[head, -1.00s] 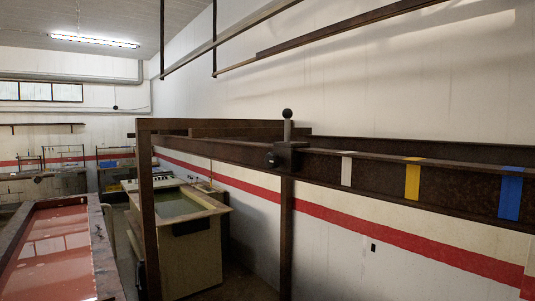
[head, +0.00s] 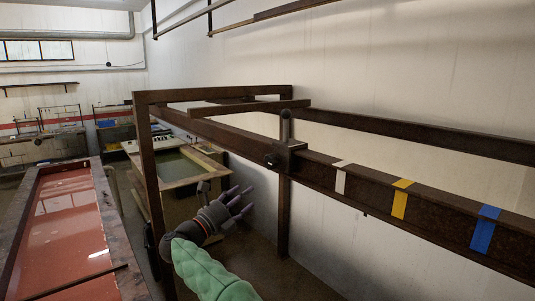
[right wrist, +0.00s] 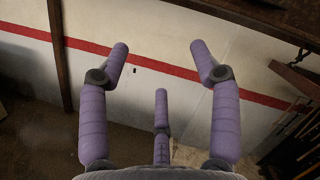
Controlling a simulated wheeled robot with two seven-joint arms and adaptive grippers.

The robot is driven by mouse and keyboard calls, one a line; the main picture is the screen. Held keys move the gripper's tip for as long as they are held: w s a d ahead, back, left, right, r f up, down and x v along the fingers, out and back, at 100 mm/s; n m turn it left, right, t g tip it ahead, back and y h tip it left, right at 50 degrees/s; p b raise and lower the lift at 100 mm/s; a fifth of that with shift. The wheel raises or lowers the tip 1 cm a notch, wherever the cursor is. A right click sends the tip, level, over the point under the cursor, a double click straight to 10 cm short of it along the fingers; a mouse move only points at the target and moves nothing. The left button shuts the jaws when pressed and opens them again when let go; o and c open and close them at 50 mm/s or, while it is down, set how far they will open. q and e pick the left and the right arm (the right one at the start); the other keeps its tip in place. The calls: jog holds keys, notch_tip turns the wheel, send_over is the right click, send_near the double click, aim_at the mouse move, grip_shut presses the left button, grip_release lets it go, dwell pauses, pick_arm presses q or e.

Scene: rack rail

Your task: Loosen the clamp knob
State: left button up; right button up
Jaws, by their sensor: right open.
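The dark clamp (head: 288,156) sits on the rusty rail (head: 325,172) in the head view. A round dark knob (head: 271,160) shows on its left side, and an upright handle with a ball top (head: 286,114) rises above it. My right gripper (head: 243,200) is open and empty, below and left of the clamp and apart from it. In the right wrist view its three purple fingers (right wrist: 159,62) are spread with nothing between them. I cannot make out the knob in that view. My left gripper is not in view.
White (head: 341,178), yellow (head: 400,200) and blue (head: 485,229) tape bands mark the rail right of the clamp. A rusty post (head: 284,215) stands below the clamp, and a frame post (head: 150,190) stands left. A red-topped table (head: 62,225) is at far left.

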aim_at(267, 165)
jog(key=s+a+r+m+g+p, duration=0.2)
jog(key=s+r+m+g+p, duration=0.15)
jog(key=s+r+m, duration=0.6)
jog(key=shift+n+g, duration=0.45)
jog(key=shift+n, duration=0.1)
jog(key=x, duration=0.3)
jog(key=r+x, duration=0.1)
jog(key=x, duration=0.3)
jog(key=r+x, duration=0.1)
jog(key=x, duration=0.2)
jog(key=shift+s+d+r, duration=0.1)
jog(key=shift+s+d, duration=0.1)
jog(key=shift+d, duration=0.25)
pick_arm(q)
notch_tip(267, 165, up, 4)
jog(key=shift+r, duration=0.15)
pick_arm(e)
jog(key=shift+a, duration=0.1)
jog(key=c, duration=1.1)
